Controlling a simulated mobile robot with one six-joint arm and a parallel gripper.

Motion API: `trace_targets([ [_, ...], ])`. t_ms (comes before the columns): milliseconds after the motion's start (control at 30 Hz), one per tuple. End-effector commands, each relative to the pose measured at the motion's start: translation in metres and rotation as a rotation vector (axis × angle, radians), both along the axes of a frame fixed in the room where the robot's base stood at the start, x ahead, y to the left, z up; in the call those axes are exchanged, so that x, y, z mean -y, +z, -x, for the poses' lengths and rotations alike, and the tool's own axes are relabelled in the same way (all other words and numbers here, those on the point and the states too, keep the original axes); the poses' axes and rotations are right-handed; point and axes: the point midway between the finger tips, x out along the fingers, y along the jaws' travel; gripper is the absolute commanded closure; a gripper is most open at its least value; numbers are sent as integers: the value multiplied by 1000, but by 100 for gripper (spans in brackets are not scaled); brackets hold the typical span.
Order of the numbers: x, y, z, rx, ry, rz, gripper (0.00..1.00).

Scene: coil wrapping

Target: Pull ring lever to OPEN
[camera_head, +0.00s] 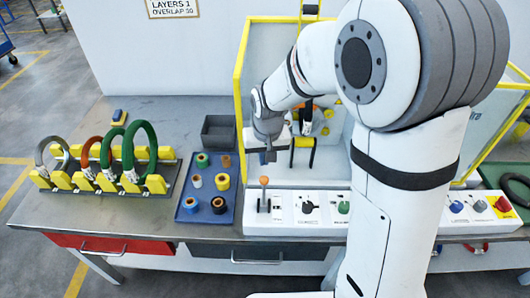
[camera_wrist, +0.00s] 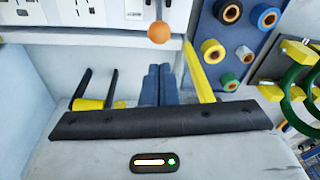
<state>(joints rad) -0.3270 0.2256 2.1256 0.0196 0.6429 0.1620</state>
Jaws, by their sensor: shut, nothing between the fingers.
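The lever with an orange ball knob (camera_head: 264,181) stands on the left white control panel (camera_head: 262,216) at the bench's front. Its knob also shows at the top of the wrist view (camera_wrist: 159,33). I cannot read its label. My gripper (camera_head: 267,157) is above and behind the knob, apart from it. In the wrist view the two dark fingers (camera_wrist: 158,68) lie side by side, shut and empty, pointing toward the knob. The knob lies just past the fingertips in that picture.
A blue tray (camera_head: 208,217) with several tape rolls is left of the panel. A rack (camera_head: 72,184) with coils is farther left. More white panels with knobs (camera_head: 308,206) run right. A yellow-framed guard (camera_head: 240,85) surrounds the machine behind. My arm hides part of it.

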Motion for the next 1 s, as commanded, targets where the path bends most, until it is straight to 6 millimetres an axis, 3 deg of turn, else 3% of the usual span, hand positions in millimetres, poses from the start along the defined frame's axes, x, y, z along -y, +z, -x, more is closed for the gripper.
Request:
trace_targets([
  [200,-2,-38,-4,-5,1,2,100],
  [367,-3,-54,-7,-2,1,0,100],
  [1000,-2,-60,-7,18,-3,0,100],
])
